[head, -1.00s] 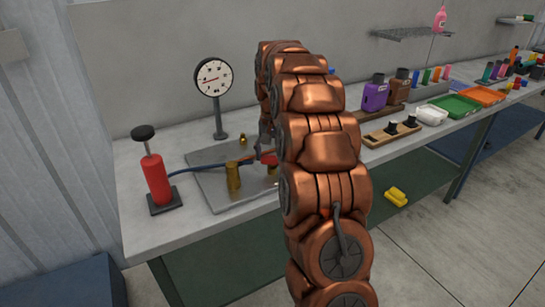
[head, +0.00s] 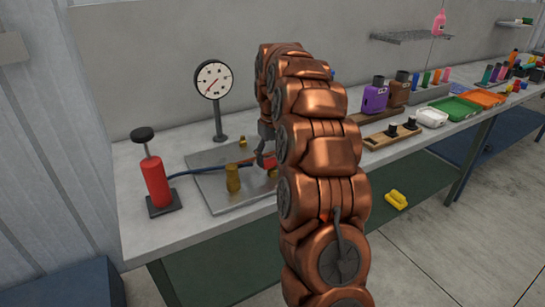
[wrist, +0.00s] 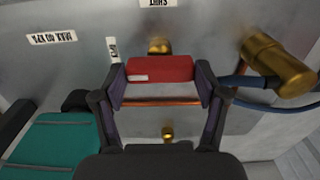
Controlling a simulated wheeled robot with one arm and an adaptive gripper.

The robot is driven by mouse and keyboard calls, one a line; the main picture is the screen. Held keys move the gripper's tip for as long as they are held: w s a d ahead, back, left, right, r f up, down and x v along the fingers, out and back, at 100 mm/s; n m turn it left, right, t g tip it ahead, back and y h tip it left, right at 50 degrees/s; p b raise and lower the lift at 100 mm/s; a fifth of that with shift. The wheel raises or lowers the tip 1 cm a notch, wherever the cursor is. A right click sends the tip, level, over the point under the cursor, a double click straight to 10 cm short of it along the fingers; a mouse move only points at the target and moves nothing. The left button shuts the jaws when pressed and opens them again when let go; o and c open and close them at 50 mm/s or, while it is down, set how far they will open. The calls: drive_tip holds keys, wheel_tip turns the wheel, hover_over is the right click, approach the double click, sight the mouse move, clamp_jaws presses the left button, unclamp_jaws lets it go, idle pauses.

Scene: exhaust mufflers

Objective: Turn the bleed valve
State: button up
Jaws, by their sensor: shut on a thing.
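The bleed valve's red handle (wrist: 160,69) lies crosswise between the fingers of my gripper (wrist: 161,80) in the wrist view. My gripper is shut on its two ends. A brass fitting (wrist: 159,47) shows just beyond the handle, and a copper pipe (wrist: 162,101) runs crosswise on the near side. In the head view the red handle (head: 269,162) is partly hidden by my arm, over a grey plate (head: 213,191). The round dial gauge (head: 214,79) stands behind the plate, its red needle pointing to the lower left.
A red hand pump (head: 155,181) stands left of the plate, with a blue hose (head: 192,173). A brass cylinder (head: 233,178) stands on the plate, close to my gripper. Bottles (head: 375,97) and trays (head: 455,107) fill the bench to the right.

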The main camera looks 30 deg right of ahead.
sight(272, 159)
idle(0.4)
drive_tip(key=o, duration=1.2)
drive_tip(key=shift+c, duration=0.2)
drive_tip(key=shift+r, duration=3.7)
drive_tip(key=shift+r, duration=0.1)
